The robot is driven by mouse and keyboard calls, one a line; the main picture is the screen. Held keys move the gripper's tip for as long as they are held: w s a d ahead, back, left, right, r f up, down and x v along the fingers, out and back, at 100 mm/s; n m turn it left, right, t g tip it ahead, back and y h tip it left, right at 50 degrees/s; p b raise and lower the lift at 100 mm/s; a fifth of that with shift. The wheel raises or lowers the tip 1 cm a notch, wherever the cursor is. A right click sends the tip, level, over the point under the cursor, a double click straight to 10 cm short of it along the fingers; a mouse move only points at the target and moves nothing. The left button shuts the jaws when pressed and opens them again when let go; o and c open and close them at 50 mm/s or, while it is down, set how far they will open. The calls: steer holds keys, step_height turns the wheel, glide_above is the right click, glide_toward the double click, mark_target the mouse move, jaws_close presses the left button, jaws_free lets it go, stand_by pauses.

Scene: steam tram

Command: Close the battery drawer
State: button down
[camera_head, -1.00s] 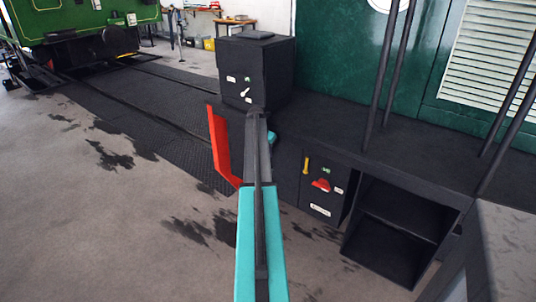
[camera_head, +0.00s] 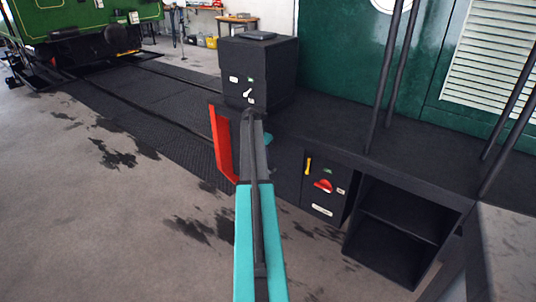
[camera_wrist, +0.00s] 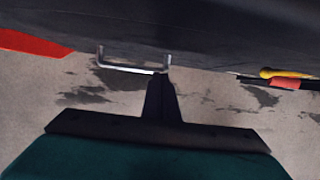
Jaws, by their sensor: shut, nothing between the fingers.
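A metal U-shaped handle (camera_wrist: 133,66) stands out from a dark front (camera_wrist: 190,25) in the wrist view. This appears to be the battery drawer's front, but I cannot be sure, nor tell how far out it is. My gripper (camera_wrist: 160,78) is shut and empty, its fingertips close to the handle's right end. I cannot tell whether they touch it. In the head view my arm hides the handle and the fingertips.
A red upright piece (camera_head: 222,145) is left of my arm. A control panel (camera_head: 322,208) with a red switch and yellow lever is to the right, beside an open shelf (camera_head: 392,245). A black switch box (camera_head: 258,75) stands above. Floor at left is clear.

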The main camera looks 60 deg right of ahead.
steer(key=v, duration=0.8)
steer(key=shift+b, duration=0.3)
steer(key=shift+a+r, duration=0.1)
